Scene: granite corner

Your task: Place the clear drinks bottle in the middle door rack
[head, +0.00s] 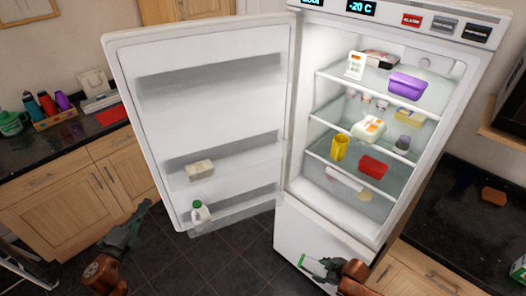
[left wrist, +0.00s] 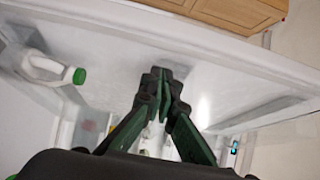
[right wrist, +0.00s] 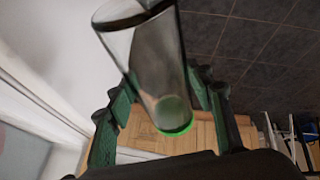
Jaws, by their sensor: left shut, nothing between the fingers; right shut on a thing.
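My right gripper (head: 318,266) is shut on the clear drinks bottle (head: 312,268), low in front of the fridge's lower door. The bottle (right wrist: 155,62) fills the middle of the right wrist view, with a green ring at one end. The middle door rack (head: 235,173) is on the inside of the open fridge door and holds a pale block (head: 200,169) towards its left; its right part looks free. My left gripper (head: 138,212) is shut and empty, left of the door's lower corner. In the left wrist view its fingertips (left wrist: 160,82) meet.
The bottom door rack (head: 240,213) holds a white green-capped milk bottle (head: 200,211). The upper door rack (head: 205,82) looks empty. Fridge shelves (head: 325,118) hold several items, including a purple tub (head: 407,86). Dark tiled floor (head: 190,262) lies clear below the door.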

